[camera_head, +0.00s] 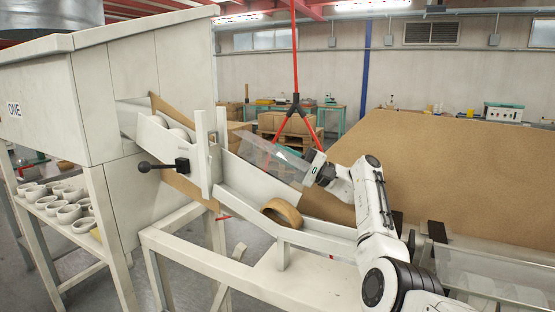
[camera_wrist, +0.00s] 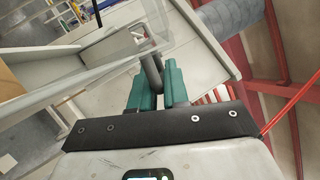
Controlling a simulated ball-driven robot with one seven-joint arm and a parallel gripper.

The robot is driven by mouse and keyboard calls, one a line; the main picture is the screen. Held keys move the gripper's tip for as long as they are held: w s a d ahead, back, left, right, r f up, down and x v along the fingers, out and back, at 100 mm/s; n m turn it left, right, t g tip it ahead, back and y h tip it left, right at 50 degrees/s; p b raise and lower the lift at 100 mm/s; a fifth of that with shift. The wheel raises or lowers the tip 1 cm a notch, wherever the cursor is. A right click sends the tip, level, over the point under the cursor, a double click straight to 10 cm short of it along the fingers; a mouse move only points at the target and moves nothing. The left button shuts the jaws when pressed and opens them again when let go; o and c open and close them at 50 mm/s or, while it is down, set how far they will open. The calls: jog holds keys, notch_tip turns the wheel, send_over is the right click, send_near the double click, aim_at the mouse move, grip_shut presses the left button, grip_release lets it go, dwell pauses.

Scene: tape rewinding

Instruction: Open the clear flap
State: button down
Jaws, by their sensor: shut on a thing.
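The clear flap (camera_head: 272,157) is a see-through panel tilted above the sloping white chute (camera_head: 260,183), to the left of my gripper. My gripper (camera_head: 310,162) reaches to the flap's right end. In the wrist view, my gripper's two teal fingers (camera_wrist: 155,88) are shut on a dark grey round handle (camera_wrist: 152,72). The clear panel (camera_wrist: 112,48) shows just beyond and left of the fingers. The flap seems lifted off the chute, but its hinge line is hard to make out. A brown tape roll (camera_head: 283,213) rests on the lower chute.
A black-knobbed lever (camera_head: 163,166) sticks out by the white upright on the left. The big white machine (camera_head: 110,95) stands behind it. A large brown board (camera_head: 455,175) slopes at right.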

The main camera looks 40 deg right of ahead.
jog(key=shift+w+d+m, duration=0.15)
jog(key=shift+m, duration=0.25)
jog(key=c, duration=1.2)
grip_release()
jog(key=shift+f, duration=0.1)
